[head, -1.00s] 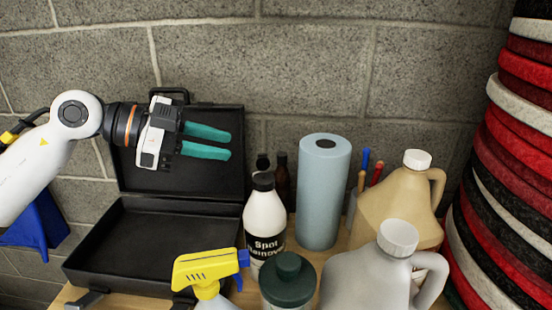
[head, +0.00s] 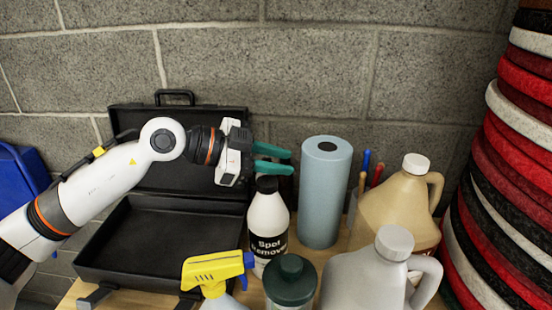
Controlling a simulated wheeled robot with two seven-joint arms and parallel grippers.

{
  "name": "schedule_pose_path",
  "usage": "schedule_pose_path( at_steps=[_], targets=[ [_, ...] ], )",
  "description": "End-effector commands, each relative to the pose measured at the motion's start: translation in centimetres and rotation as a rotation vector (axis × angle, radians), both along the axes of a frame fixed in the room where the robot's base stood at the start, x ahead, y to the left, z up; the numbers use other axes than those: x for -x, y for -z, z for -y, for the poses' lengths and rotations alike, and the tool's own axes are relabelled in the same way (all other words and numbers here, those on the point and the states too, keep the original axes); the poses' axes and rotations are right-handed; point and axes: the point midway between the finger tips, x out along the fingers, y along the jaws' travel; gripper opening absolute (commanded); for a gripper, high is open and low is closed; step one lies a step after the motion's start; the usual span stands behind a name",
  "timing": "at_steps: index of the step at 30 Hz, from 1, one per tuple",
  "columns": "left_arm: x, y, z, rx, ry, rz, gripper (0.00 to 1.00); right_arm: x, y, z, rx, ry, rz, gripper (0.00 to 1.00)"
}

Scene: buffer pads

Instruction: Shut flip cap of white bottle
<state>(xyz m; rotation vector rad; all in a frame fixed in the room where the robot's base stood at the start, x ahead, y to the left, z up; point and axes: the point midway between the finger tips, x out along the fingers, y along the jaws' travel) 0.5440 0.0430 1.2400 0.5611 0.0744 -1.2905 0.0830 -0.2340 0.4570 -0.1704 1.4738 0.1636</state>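The white bottle (head: 267,220) with a black cap (head: 267,184) and a "Spot Remover" label stands upright on the table. It is in the middle of the head view. Whether its flip cap is up or down is too small to tell. My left gripper (head: 291,159) points right, with its two green fingers just above and behind the cap in the picture. The fingers are apart and nothing shows between them. I cannot tell whether they touch the cap. My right gripper does not show.
An open black case (head: 150,238) lies left of the bottle. A yellow spray head (head: 213,270) and a green-lidded container (head: 290,281) stand in front. A blue roll (head: 325,195), a tan jug (head: 397,205) and a grey jug (head: 365,280) stand right. Stacked pads (head: 510,130) rise at far right.

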Motion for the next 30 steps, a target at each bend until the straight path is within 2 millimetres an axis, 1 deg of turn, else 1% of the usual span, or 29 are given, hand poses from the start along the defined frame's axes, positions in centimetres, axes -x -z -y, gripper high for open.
schedule_pose_path(
  at_steps=[1, 4, 5, 14, 19, 23, 30],
  targets=[
    [0.0, 0.0, 0.0, 0.0, 0.0, 0.0, 0.17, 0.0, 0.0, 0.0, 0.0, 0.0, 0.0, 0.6],
    [0.0, 0.0, 0.0, 0.0, 0.0, 0.0, 0.01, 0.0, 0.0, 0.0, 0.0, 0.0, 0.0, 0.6],
    [0.0, 0.0, 0.0, 0.0, 0.0, 0.0, 0.0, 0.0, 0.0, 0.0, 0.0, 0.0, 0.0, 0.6],
    [0.1, 0.1, 0.0, -0.003, 0.0, 0.018, 0.0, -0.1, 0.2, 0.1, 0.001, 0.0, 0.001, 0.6],
    [0.4, 0.3, 0.0, -0.014, 0.001, 0.083, 0.0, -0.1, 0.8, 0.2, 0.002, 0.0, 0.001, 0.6],
    [0.7, 0.6, 0.1, -0.029, 0.001, 0.167, 0.0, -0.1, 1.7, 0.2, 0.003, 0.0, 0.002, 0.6],
    [1.2, 1.2, 0.2, -0.059, 0.001, 0.348, 0.0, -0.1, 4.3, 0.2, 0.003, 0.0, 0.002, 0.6]
  ],
)
